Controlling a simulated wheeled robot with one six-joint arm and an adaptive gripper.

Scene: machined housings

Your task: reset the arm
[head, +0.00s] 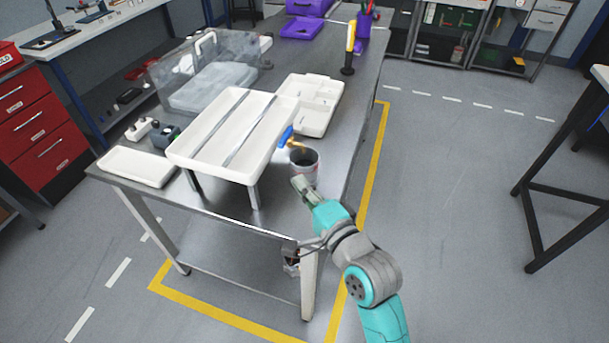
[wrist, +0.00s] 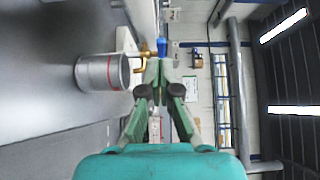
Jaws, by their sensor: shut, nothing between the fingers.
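My arm reaches in from the lower right in the head view. My gripper (head: 299,184) is over the near right edge of the metal table (head: 200,205), just in front of a grey cup (head: 304,166). In the wrist view my gripper (wrist: 165,66) has its fingertips together with nothing between them. The cup (wrist: 102,72) shows there to the left, apart from the fingers. A brass valve with a blue handle (head: 286,136) is behind the cup; the blue handle (wrist: 162,46) shows just beyond the fingertips.
A raised white tray on legs (head: 188,147) stands left of the cup. Beyond are a white compartment tray (head: 322,92), a clear bin (head: 205,92) and a yellow-black upright tool (head: 350,45). A flat white tray (head: 128,168) lies at the left corner.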

